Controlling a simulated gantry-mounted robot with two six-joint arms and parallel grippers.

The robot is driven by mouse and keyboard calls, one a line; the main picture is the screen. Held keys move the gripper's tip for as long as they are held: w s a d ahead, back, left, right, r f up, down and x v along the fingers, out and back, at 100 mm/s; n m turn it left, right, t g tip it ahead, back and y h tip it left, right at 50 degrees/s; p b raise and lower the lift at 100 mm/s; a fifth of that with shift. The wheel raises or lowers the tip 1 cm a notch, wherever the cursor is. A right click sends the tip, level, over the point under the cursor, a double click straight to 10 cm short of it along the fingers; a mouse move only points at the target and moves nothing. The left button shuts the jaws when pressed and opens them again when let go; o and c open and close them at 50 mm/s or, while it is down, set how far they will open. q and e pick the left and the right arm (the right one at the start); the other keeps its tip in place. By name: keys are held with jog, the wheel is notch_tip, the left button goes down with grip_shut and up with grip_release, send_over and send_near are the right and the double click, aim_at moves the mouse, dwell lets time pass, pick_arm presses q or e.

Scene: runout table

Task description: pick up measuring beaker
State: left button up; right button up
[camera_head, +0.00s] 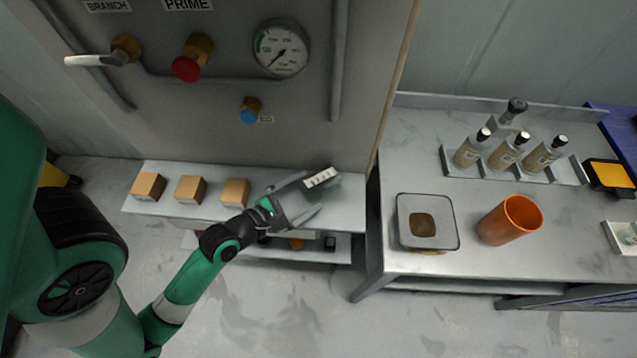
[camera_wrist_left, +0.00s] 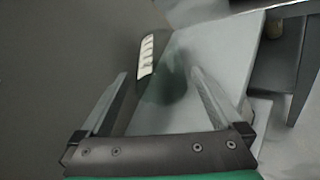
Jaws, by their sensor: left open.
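The measuring beaker (camera_head: 322,180) looks like a clear, greyish vessel with a white scale panel, standing on the narrow shelf under the gauge panel. Its clear walls are hard to make out. My left gripper (camera_head: 309,196) is open, with its fingers pointing toward the beaker. In the left wrist view the beaker (camera_wrist_left: 147,58) shows ahead, roughly between the tips of the open left gripper (camera_wrist_left: 160,74). I cannot tell whether the fingers touch it. My right gripper is not in view.
Several wooden blocks (camera_head: 190,189) stand left on the shelf (camera_head: 218,213). The panel behind carries a gauge (camera_head: 281,48) and valves. On the right-hand table (camera_head: 470,262) are a square clear container (camera_head: 444,241), an orange cup (camera_head: 510,220) and a rack of bottles (camera_head: 508,154).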

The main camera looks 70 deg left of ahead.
aim_at(319, 185)
pick_arm(q)
jog(key=b+x, duration=0.1)
jog(key=x, duration=0.4)
jog(key=shift+w, duration=0.15)
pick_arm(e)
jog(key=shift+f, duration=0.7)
